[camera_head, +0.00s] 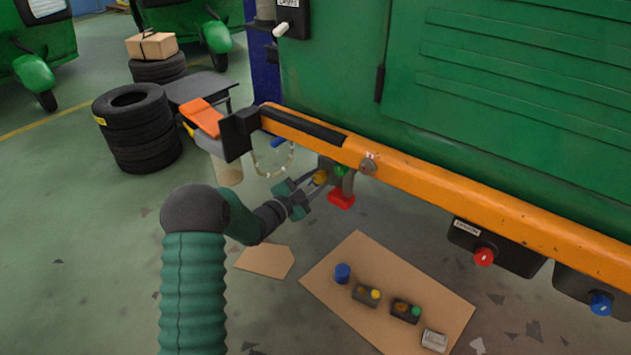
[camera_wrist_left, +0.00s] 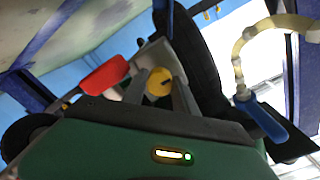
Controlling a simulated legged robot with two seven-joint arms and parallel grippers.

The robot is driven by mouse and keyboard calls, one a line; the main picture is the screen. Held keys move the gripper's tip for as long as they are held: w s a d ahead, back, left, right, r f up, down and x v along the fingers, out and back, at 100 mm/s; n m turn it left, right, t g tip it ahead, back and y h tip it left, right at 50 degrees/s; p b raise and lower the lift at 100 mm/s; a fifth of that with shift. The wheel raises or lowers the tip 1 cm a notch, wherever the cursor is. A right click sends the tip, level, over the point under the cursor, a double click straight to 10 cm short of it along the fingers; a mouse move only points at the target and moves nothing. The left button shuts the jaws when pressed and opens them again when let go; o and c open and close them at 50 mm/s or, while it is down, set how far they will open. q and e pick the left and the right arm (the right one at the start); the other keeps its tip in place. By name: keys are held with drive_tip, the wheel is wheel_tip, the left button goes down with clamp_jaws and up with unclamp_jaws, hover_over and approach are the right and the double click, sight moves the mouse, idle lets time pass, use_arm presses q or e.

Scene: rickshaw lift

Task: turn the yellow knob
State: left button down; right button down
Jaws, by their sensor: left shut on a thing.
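The yellow knob (camera_head: 320,177) sits low under the orange bar, beside a green part and a red piece. My left gripper (camera_head: 314,181) reaches it from the left, its fingers closed around the knob. In the left wrist view the round yellow knob (camera_wrist_left: 159,82) shows a dark slot and lies between the two grey fingers of my left gripper (camera_wrist_left: 160,90). My right gripper is in neither view.
The orange bar (camera_head: 450,192) of the green vehicle (camera_head: 500,100) runs just above my left gripper. A red knob (camera_head: 484,257) and a blue knob (camera_head: 601,304) hang further right. Cardboard (camera_head: 330,270) with small parts lies on the floor. Stacked tires (camera_head: 137,128) stand left.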

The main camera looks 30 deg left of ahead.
use_arm(q)
drive_tip(key=shift+d+r+n+p, duration=0.15)
drive_tip(key=shift+n+p, duration=0.95)
drive_tip(key=shift+p, duration=0.2)
drive_tip(key=n+p, duration=0.2)
drive_tip(key=shift+n, duration=0.3)
drive_tip(key=n+p, duration=0.3)
drive_tip(key=shift+n, duration=0.4)
drive_tip(key=n+p, duration=0.2)
drive_tip(key=n, duration=0.1)
drive_tip(key=shift+n+p, duration=0.4)
drive_tip(key=n+p, duration=0.1)
drive_tip(key=n, duration=0.2)
drive_tip(key=shift+n+t+y+p, duration=0.3)
drive_tip(key=shift+p, duration=0.1)
drive_tip(key=n+p, duration=0.1)
drive_tip(key=n, duration=0.3)
drive_tip(key=shift+a, duration=0.2)
drive_tip(key=n+p, duration=0.1)
drive_tip(key=n, duration=0.2)
drive_tip(key=shift+n+y, duration=0.3)
drive_tip(key=shift+a+n+p, duration=0.1)
drive_tip(key=shift+n+p, duration=0.45)
drive_tip(key=shift+n, duration=1.35)
